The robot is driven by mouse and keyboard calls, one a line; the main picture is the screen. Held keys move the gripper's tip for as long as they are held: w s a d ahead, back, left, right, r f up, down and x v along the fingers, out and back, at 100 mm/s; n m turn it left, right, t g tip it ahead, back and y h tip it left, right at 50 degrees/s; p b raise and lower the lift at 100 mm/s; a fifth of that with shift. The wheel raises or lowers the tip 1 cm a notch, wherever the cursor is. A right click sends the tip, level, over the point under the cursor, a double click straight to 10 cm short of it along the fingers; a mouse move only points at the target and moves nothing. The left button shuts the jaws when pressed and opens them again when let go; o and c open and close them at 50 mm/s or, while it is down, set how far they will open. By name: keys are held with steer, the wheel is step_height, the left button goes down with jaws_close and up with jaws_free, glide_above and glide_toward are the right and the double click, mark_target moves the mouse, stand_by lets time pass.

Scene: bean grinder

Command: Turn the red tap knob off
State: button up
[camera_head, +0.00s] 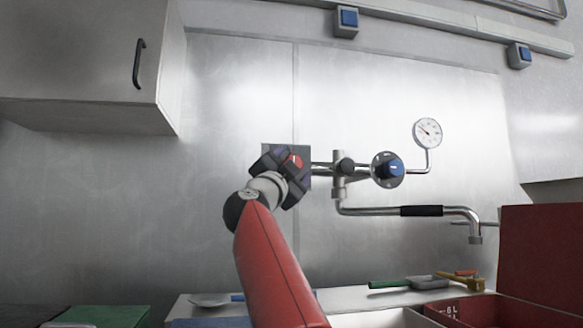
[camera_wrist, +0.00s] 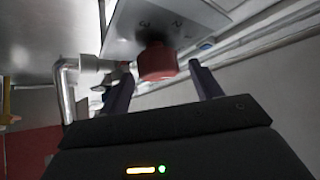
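The red tap knob (camera_wrist: 157,64) sits on a grey metal plate (camera_wrist: 160,22) with dark markings in the wrist view. In the head view the red knob (camera_head: 294,161) shows only partly, behind my gripper. My gripper (camera_wrist: 158,84) is open, with one dark finger to the left of the knob and one to the right. The knob lies between and just beyond the fingertips; no contact is visible. In the head view my gripper (camera_head: 288,165) is at the left end of the tap pipework, and it hides most of the plate there.
A blue knob (camera_head: 389,168), a pressure gauge (camera_head: 428,133) and a spout (camera_head: 460,211) are to the right. A cabinet (camera_head: 85,65) hangs at upper left. Below are a red box (camera_head: 540,252) and utensils (camera_head: 425,282). The steel wall around the tap is bare.

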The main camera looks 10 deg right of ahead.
steer(key=b+v, duration=0.4)
steer(key=v, duration=0.3)
steer(key=shift+s+a+f, duration=0.2)
steer(key=shift+s, duration=0.1)
stand_by(0.4)
